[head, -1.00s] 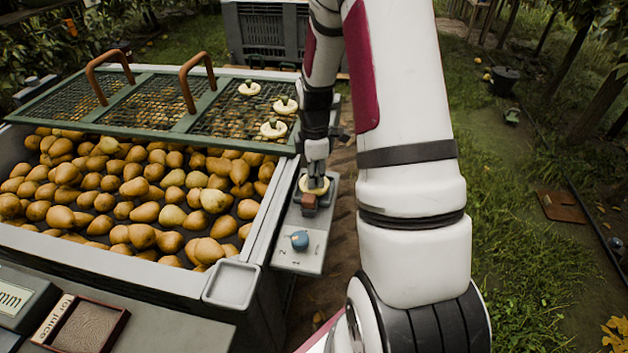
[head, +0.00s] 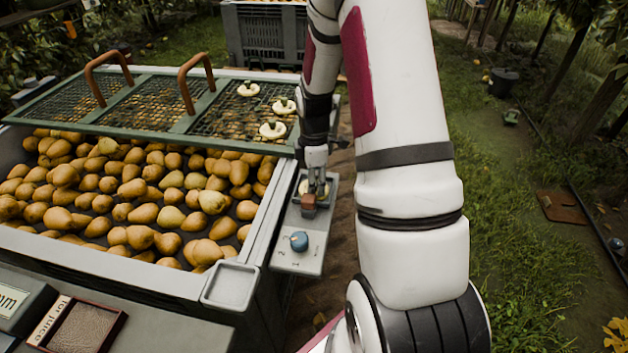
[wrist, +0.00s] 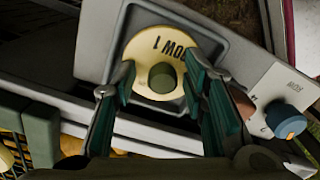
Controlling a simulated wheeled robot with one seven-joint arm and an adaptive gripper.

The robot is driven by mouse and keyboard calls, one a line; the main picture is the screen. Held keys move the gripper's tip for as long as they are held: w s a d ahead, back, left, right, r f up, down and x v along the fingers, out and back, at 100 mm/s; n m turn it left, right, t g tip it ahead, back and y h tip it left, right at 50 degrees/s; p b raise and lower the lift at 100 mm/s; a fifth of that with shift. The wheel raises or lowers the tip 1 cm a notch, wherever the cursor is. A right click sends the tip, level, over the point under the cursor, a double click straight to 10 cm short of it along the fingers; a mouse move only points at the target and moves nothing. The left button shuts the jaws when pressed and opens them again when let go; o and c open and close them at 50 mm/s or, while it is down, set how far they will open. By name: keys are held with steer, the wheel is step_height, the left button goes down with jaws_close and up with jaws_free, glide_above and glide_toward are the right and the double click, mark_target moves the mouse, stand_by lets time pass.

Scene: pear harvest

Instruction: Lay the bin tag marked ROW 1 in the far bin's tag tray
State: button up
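The ROW 1 tag (wrist: 146,52) is a pale yellow disc with a dark green knob. In the wrist view it lies in a square recess of a grey panel (wrist: 100,60), its lettering upside down. In the head view the tag (head: 303,187) is partly hidden by my gripper. My gripper (wrist: 163,95) is open, one green-padded finger on each side of the knob, with gaps showing between. It also shows in the head view (head: 316,190), low over the panel. The far bin (head: 265,35) is grey and stands at the back; I cannot make out its tag tray.
The near bin (head: 255,225) holds many pears under a green mesh lid (head: 150,100) with brown handles. Several similar discs (head: 272,130) lie on the lid. A blue dial (head: 299,241) and a reddish-brown block (head: 309,204) are on the panel. An empty tray (head: 230,287) sits at the near corner.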

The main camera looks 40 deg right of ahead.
steer(key=s+a+r+m+p, duration=0.1)
steer(key=s+a+r+p, duration=0.15)
steer(key=r, duration=0.85)
steer(key=s+a+r+m+p, duration=0.15)
steer(key=a+r, duration=0.25)
steer(key=r, duration=0.6)
steer(key=s+a+r+m, duration=0.6)
steer(key=s+a+r, duration=0.5)
steer(key=s, duration=0.4)
steer(key=s+a+m, duration=0.4)
steer(key=s, duration=0.6)
steer(key=shift+f+t, duration=0.3)
steer(key=shift+f, duration=0.05)
steer(key=shift+s, duration=0.1)
